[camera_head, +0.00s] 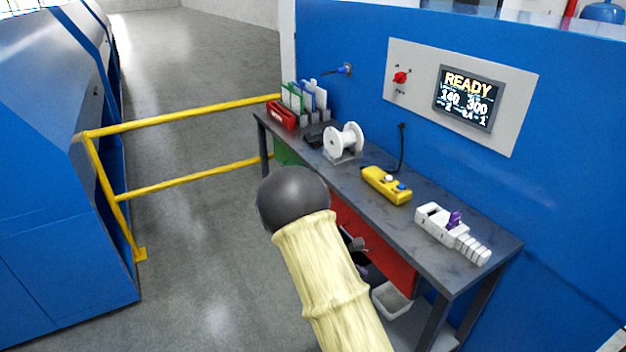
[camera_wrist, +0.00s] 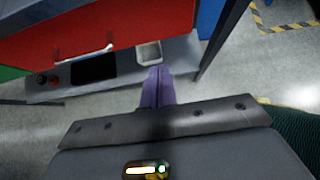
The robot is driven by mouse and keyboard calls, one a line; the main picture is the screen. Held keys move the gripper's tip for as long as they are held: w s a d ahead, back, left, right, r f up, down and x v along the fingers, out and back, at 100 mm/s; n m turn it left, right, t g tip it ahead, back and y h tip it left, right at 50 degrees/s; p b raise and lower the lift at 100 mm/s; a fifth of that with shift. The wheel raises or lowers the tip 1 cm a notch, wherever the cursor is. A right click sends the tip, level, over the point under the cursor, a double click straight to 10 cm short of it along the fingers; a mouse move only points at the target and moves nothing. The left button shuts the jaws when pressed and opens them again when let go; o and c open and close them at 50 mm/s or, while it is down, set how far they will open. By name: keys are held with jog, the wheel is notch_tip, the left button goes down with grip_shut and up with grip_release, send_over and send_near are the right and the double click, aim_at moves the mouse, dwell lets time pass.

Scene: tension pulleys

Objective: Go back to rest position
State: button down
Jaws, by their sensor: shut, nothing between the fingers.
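My arm, in a cream sleeve with a dark round joint, fills the lower middle of the head view, in front of the workbench (camera_head: 352,178). My gripper shows in the wrist view (camera_wrist: 158,88) as two purple fingers pressed together, with nothing between them. It points toward the lower shelf (camera_wrist: 115,82) under the red drawer front (camera_wrist: 110,32), apart from both. In the head view the arm mostly hides the gripper, and only dark parts show beside the sleeve.
On the bench stand a white spool (camera_head: 344,140), a yellow pendant (camera_head: 386,185), a white block fixture (camera_head: 452,232) and a red rack (camera_head: 281,116). A panel screen (camera_head: 468,98) reads READY. A grey bin (camera_head: 391,300) sits below. A yellow rail (camera_head: 180,119) borders open floor at left.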

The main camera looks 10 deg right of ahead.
jog(key=s+a+r+m+y+p, duration=0.4)
jog(key=s+r+m, duration=0.6)
jog(key=m, duration=0.1)
jog(key=s+a+r+m+y+p, duration=0.4)
jog(key=s+r+m+y, duration=0.1)
jog(key=s+r+m, duration=0.5)
jog(key=shift+r+m+g, duration=0.3)
jog(key=shift+r+m, duration=0.3)
